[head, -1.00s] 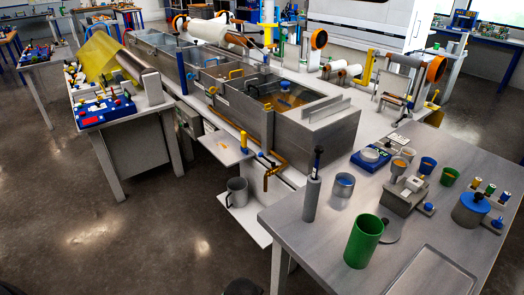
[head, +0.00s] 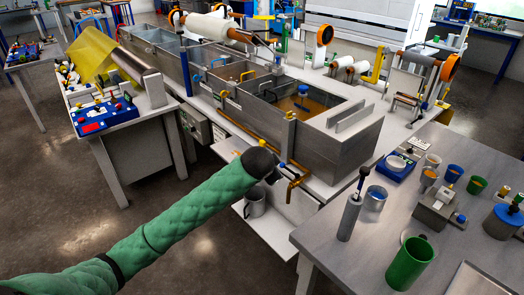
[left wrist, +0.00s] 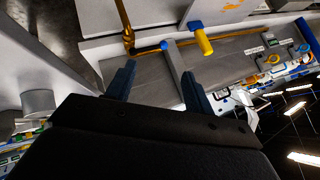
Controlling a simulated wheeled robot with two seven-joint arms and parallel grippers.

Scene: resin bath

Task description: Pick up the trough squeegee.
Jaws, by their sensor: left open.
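My left gripper (head: 274,177) reaches in front of the long grey trough (head: 335,155), close to the brass tap pipe (head: 296,183). In the left wrist view its two dark fingers (left wrist: 157,78) stand apart with nothing held. Ahead of them, beyond the right finger, a yellow grip with a blue end (left wrist: 203,42) sticks out beside a grey bar. It could be the trough squeegee, but I cannot tell for sure. In the head view my forearm and gripper hide most of that spot. My right gripper is out of view.
A grey mug (head: 254,203) stands on a low white shelf below my left gripper. The grey table (head: 335,262) at right holds a green cup (head: 410,262), a grey cylinder (head: 350,218) and several small containers. A side bench (head: 128,115) stands at left; the floor between is bare.

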